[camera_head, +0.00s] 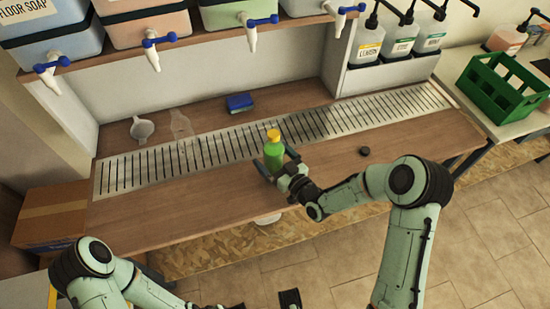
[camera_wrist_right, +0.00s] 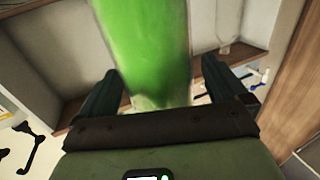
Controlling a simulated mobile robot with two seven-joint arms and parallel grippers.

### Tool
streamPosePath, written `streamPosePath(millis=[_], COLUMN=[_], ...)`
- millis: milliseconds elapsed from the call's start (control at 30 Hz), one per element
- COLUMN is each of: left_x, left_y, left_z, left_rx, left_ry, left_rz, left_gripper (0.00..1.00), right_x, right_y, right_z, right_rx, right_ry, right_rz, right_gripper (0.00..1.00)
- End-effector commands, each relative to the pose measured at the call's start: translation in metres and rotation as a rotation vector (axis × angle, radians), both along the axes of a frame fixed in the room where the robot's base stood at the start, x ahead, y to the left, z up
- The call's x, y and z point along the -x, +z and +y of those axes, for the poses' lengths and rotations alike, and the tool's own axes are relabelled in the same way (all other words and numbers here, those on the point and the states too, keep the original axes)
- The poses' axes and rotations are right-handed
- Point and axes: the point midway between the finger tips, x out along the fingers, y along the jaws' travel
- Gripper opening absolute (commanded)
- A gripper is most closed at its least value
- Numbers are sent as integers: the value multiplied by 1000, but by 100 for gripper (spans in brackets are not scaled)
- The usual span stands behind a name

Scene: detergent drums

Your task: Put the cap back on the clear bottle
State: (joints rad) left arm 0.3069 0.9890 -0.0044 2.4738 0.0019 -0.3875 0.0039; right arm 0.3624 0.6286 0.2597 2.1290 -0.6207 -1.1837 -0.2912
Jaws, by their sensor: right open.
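A clear bottle (camera_head: 181,125), hard to make out, is at the back left of the counter by the slotted metal strip. I cannot tell if it stands or leans. A small dark cap (camera_head: 364,151) lies on the wooden counter, right of my right gripper. A green bottle with an orange-yellow cap (camera_head: 273,152) stands upright at the strip's front edge. My right gripper (camera_head: 277,163) is open, its fingers on either side of the green bottle, which fills the middle of the right wrist view (camera_wrist_right: 150,50).
A pale funnel-like item (camera_head: 142,129) lies left of the clear bottle. A blue sponge (camera_head: 239,102) is behind the strip (camera_head: 215,148). Drums with taps hang above the back. Pump bottles (camera_head: 367,43) and a green crate (camera_head: 500,90) are at right. The front-left counter is clear.

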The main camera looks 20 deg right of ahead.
Motion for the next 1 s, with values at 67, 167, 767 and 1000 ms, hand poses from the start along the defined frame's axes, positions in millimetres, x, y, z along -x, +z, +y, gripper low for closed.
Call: streamPosePath(millis=[67, 167, 767, 1000], left_x=[0, 0, 0, -1], left_y=[2, 3, -11, -11], left_z=[0, 0, 0, 0], left_rx=[0, 0, -1, -2], left_ry=[0, -1, 2, 2], left_rz=[0, 3, -6, -7], left_gripper=[64, 64, 64, 64], right_x=[0, 5, 106, 112], right_y=[2, 3, 2, 3], right_z=[0, -3, -44, -45], right_rx=[0, 1, 0, -1], right_ry=[0, -1, -2, -1], right_rz=[0, 0, 1, 0], right_gripper=[99, 99, 99, 99])
